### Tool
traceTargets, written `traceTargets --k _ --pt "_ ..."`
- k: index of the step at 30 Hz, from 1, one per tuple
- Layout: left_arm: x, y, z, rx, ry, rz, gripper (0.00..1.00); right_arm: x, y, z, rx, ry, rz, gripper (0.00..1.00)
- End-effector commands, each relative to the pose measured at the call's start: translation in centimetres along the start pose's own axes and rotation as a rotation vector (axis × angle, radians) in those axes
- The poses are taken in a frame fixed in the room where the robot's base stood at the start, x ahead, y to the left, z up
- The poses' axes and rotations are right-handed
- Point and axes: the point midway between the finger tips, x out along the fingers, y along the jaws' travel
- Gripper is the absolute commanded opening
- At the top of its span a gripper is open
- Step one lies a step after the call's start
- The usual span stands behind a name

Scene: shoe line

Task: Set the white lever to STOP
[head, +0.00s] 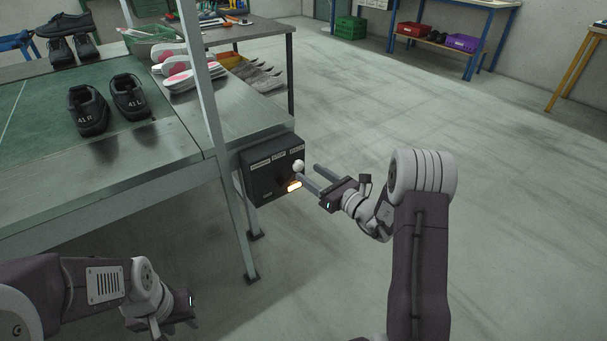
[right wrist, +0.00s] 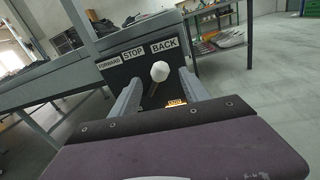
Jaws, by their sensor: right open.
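The white lever (head: 298,165) ends in a round white knob on a dark control box (head: 258,181) at the corner of the line. In the right wrist view the lever (right wrist: 159,72) leans right, its knob below the BACK label (right wrist: 164,45) and right of the STOP label (right wrist: 133,53). The FORWARD label (right wrist: 109,62) is further left. My right gripper (head: 307,174) is open, its fingers pointing at the box. In its wrist view the knob shows between the fingers; I cannot tell whether they touch it. My left gripper (head: 163,323) hangs low at bottom left, its fingers mostly hidden.
An orange light (head: 294,186) glows on the box, below the knob. A metal post (head: 206,85) rises beside the box. Black shoes (head: 88,108) stand on the green belt (head: 40,110), with pink-and-white soles (head: 181,79) nearby. The floor to the right is clear.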

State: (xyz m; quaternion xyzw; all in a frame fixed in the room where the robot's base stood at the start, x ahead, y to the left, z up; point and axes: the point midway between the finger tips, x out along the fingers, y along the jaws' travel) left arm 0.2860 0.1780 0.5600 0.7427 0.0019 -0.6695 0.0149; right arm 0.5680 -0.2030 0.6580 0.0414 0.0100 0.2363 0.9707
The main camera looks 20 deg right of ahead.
Motion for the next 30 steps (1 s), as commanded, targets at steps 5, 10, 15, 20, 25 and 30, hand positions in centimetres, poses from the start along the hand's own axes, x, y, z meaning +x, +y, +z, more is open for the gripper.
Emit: traceTargets --k 5,10,15,20,25,30 --pt "1.3 0.0 0.1 0.000 0.000 0.000 0.37 3.0 0.0 -0.2 -0.002 0.000 0.001 0.54" --pt "1.4 0.0 0.2 0.000 0.000 0.000 0.37 3.9 0.0 -0.1 0.001 0.000 -0.001 0.54" --pt "1.3 0.0 0.1 0.000 0.000 0.000 0.37 3.9 0.0 0.0 0.001 0.001 -0.001 0.54" --pt "1.3 0.0 0.1 0.000 0.000 0.000 0.37 3.9 0.0 0.0 0.001 0.001 -0.001 0.15" --pt "1.3 0.0 0.1 0.000 0.000 0.000 0.37 3.8 0.0 0.0 0.000 0.001 -0.001 0.00" --pt "1.3 0.0 0.1 0.000 0.000 0.000 0.37 3.8 0.0 0.0 0.000 0.001 0.000 0.00"
